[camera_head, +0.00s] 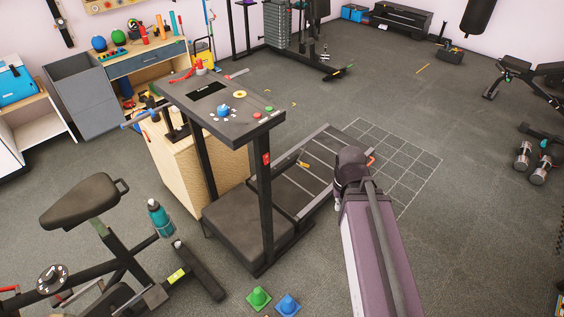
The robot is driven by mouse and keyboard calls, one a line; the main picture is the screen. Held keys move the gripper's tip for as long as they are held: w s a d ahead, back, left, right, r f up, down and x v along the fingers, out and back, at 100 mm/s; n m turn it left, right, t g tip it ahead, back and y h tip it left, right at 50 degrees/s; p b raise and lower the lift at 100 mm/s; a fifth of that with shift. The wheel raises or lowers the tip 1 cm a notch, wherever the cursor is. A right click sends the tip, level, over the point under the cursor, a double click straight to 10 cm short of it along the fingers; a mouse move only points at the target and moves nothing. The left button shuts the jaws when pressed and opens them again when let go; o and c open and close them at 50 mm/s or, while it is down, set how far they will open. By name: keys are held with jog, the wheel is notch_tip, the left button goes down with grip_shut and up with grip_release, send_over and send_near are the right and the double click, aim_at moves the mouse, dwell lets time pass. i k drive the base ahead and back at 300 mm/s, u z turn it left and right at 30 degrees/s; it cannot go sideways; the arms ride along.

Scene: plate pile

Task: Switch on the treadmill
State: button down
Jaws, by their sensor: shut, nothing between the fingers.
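The treadmill stands in the middle of the head view, with a dark motor cover (240,217) and a belt deck (313,176) running back to the right. Its flat console (185,97) sits on two dark uprights. On the console are a black screen (208,90), a blue knob-like part (223,112), a yellow ring (239,94), a red button (257,115) and a green button (269,109). A small red part (266,159) is on the near upright. My arm reaches up from the lower right beside the deck. I cannot make out my gripper's fingers.
An exercise bike (84,200) with a teal bottle (160,218) is at left front. A green cone (258,298) and a blue cone (288,303) stand at the bottom. Dumbbells (541,168) lie right; floor between is open.

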aim_at(266, 159)
jog(key=z, duration=0.15)
jog(key=k, duration=1.2)
jog(key=u, duration=0.45)
jog(key=i, duration=1)
